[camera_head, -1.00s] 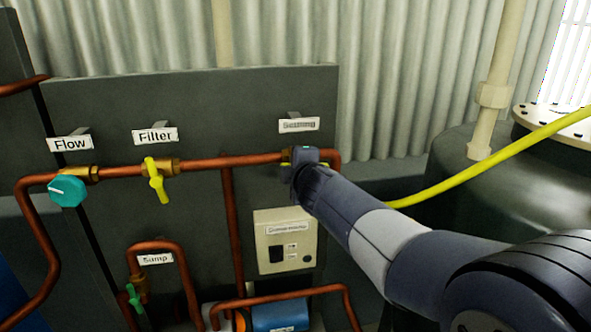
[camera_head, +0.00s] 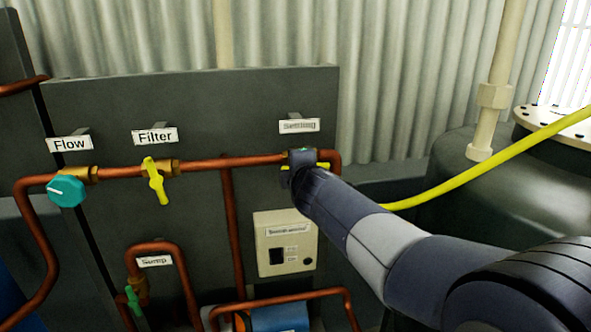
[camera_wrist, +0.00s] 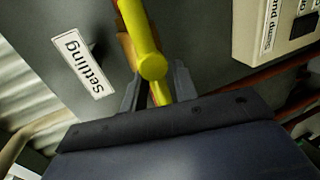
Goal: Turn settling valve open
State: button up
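The settling valve's yellow handle (camera_wrist: 151,66) fills the top middle of the wrist view and runs lengthwise between my fingers. In the head view it shows as short yellow ends (camera_head: 323,165) on both sides of my gripper, lying roughly level along the pipe. My gripper (camera_wrist: 157,84) has one finger on each side of the handle, with narrow gaps visible. It looks open. In the head view my gripper (camera_head: 301,158) covers the valve's middle, below the Settling label (camera_head: 299,126).
The yellow Filter valve (camera_head: 156,181), teal Flow knob (camera_head: 67,191) and green Sump valve (camera_head: 133,300) are to the left. A beige switch box (camera_head: 286,242) is below my gripper. Copper pipe (camera_head: 225,162) runs along the panel. A yellow hose (camera_head: 470,182) passes at right.

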jog(key=shift+o, duration=0.3)
jog(key=shift+s, duration=0.1)
jog(key=shift+s+r, duration=0.15)
jog(key=shift+s, duration=0.05)
jog(key=p+v, duration=0.1)
jog(key=v, duration=0.9)
jog(key=shift+d, duration=0.1)
jog(key=b+x, duration=0.1)
jog(key=x, duration=0.9)
jog(key=shift+w, duration=0.3)
